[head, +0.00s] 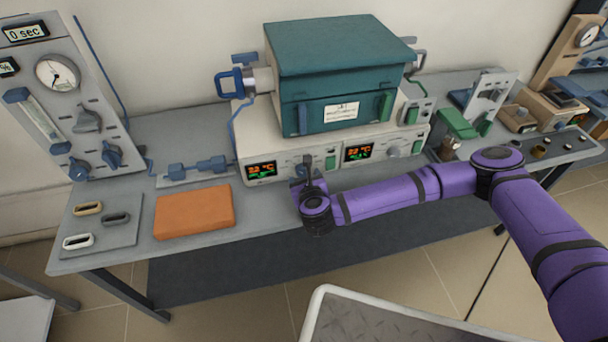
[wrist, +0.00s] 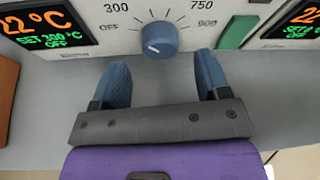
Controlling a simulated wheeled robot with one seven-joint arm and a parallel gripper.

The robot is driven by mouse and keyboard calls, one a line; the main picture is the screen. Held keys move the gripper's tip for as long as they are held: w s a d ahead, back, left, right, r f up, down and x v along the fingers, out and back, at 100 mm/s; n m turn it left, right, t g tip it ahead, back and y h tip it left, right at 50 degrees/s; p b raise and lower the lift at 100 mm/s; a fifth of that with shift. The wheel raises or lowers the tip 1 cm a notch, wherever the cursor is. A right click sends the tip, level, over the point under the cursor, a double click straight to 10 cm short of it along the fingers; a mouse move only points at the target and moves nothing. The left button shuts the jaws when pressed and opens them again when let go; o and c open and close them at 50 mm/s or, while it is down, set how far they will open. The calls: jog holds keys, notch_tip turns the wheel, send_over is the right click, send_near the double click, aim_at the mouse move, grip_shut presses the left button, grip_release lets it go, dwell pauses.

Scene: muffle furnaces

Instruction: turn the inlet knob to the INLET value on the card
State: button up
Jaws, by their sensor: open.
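A white card (head: 341,111) with small, unreadable writing is on the front of the teal furnace (head: 340,55). My gripper (wrist: 162,60) is open and empty in front of the furnace base. Its two blue fingers point at a round blue knob (wrist: 158,40), which sits just beyond and between the fingertips. That knob has a white pointer mark and a printed dial with 300, 750 and 900. The head view shows my gripper (head: 306,165) at the base front. No inlet label is readable. Blue knobs (head: 112,153) are also on the grey gauge panel at left.
The gauge panel (head: 60,110) has a dial and flow tube. Two displays (head: 262,170) read 22 °C. An orange block (head: 194,210) and small oval rings (head: 87,208) lie on the bench's left. A green switch (wrist: 236,32) is right of the knob.

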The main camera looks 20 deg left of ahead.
jog(key=v, duration=0.7)
jog(key=shift+s+d, duration=0.1)
jog(key=shift+s, duration=0.05)
jog(key=w+d+r+n+g+y, duration=0.25)
jog(key=r+n, duration=0.25)
jog(key=n, duration=0.4)
jog(key=w+d+r+n+g+y, duration=0.25)
jog(key=r+n, duration=0.25)
jog(key=n, duration=0.4)
jog(key=w+d+r+n+g+h, duration=0.1)
jog(key=w+d+r+n+h, duration=0.2)
jog(key=d+r+n+h, duration=1)
jog(key=s+d+r+m+y, duration=0.1)
jog(key=s+d+r, duration=0.2)
jog(key=d+r, duration=0.3)
jog(key=s+d+r+m+y, duration=0.1)
jog(key=s+d+r, duration=0.2)
jog(key=d+r, duration=0.25)
jog(key=s+d+r+m, duration=0.2)
jog(key=s+d+r, duration=0.1)
jog(key=d+r, duration=0.35)
jog(key=s+d+r, duration=0.3)
jog(key=s+d, duration=0.1)
jog(key=s, duration=0.4)
jog(key=s+d+r+n+g, duration=0.1)
jog(key=s+d+r, duration=0.1)
jog(key=s+d, duration=0.2)
jog(key=s, duration=0.3)
jog(key=shift+s+d+r, duration=0.2)
jog(key=shift+s+r, duration=0.2)
